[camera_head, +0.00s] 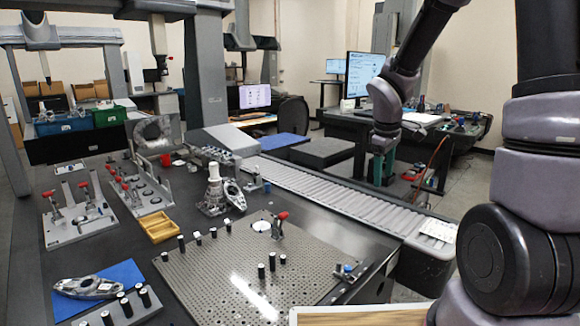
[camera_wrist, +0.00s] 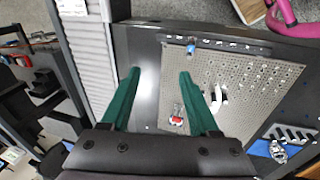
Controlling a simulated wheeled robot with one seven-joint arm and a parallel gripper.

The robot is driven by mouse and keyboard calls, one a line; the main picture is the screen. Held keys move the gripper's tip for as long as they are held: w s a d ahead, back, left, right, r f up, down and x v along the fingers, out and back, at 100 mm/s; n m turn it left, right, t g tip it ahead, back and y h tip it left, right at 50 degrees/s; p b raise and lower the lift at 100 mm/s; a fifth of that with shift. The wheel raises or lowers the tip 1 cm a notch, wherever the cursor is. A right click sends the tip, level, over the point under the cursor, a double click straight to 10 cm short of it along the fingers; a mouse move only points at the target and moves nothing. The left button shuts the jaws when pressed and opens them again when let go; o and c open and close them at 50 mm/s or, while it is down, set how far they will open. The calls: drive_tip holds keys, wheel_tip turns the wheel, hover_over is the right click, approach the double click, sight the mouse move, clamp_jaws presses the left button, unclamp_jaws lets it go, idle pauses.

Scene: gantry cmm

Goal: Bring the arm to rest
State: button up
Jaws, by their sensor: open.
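My arm (camera_head: 405,65) reaches in from the right side of the head view, bent, with its wrist hanging downward. My gripper (camera_head: 382,170) hangs beyond the roller conveyor, its green fingers pointing down. In the wrist view the two green fingers of my gripper (camera_wrist: 158,75) are spread apart with nothing between them. The fingers show clear of the perforated plate (camera_wrist: 238,75) and the dark table surface below. In the head view the dark workbench behind the fingers makes their exact tips hard to see.
The roller conveyor (camera_head: 340,205) runs diagonally between my arm and the black table. The perforated plate (camera_head: 225,275) carries several black pins and a red-handled clamp (camera_head: 278,223). A yellow tray (camera_head: 158,227), fixtures and metal parts stand left. A monitor (camera_head: 364,75) stands behind my wrist.

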drive_tip(key=s+a+r+m+t+y, duration=0.1)
drive_tip(key=s+r+m+t+y, duration=0.2)
drive_tip(key=s+r+m, duration=0.9)
drive_tip(key=s+r+t, duration=0.1)
drive_tip(key=s+r, duration=0.5)
drive_tip(key=r, duration=0.2)
drive_tip(key=shift+r+m+t+y, duration=0.15)
drive_tip(key=shift+m+t+y, duration=0.15)
drive_tip(key=shift+m, duration=0.1)
